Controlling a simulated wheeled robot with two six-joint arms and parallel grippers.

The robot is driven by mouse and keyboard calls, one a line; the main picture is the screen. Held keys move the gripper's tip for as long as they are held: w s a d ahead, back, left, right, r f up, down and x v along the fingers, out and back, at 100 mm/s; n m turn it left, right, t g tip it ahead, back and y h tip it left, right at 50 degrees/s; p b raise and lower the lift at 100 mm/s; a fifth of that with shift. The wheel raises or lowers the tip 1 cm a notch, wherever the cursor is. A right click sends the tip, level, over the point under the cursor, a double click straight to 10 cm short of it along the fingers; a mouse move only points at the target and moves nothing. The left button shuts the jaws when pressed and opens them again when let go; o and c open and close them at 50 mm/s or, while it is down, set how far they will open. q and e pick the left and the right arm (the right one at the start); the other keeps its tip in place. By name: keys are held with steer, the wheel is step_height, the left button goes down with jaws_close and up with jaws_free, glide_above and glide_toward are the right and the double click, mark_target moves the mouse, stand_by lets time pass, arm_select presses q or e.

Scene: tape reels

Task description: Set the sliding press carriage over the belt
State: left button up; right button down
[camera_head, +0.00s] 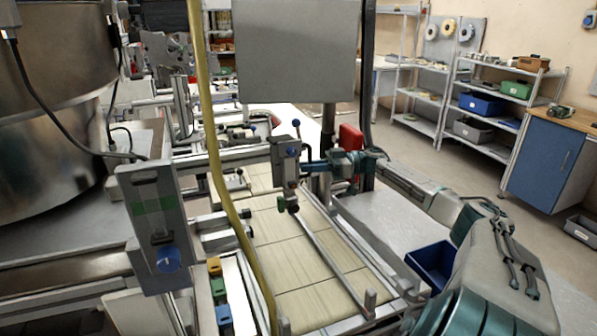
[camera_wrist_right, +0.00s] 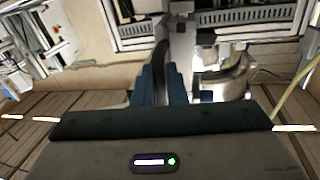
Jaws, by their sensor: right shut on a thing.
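My right gripper (camera_head: 312,167) reaches in from the right and is shut on the carriage's right side. In the right wrist view its blue fingers (camera_wrist_right: 162,88) close on a grey upright part; the contact is partly hidden. My left gripper is not in view.
A yellow hose (camera_head: 216,150) hangs in front of the belt's left side. A grey post box with a blue knob (camera_head: 155,225) stands at left. A grey panel (camera_head: 296,50) hangs above. A blue bin (camera_head: 432,265) lies right of the belt, near my right arm.

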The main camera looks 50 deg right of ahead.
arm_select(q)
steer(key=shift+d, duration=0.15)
arm_select(e)
steer(key=shift+d+r, duration=0.1)
steer(key=shift+d, duration=0.05)
steer(key=c, duration=1.8)
jaws_free()
steer(key=shift+o, duration=1)
steer(key=shift+d, duration=0.1)
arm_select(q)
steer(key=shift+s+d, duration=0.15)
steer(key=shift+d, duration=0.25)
arm_select(e)
steer(key=shift+s+d, duration=0.1)
arm_select(q)
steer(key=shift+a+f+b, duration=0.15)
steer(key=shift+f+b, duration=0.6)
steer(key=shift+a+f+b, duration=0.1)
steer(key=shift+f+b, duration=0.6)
steer(key=shift+b, duration=0.05)
arm_select(e)
steer(key=v, duration=1.1)
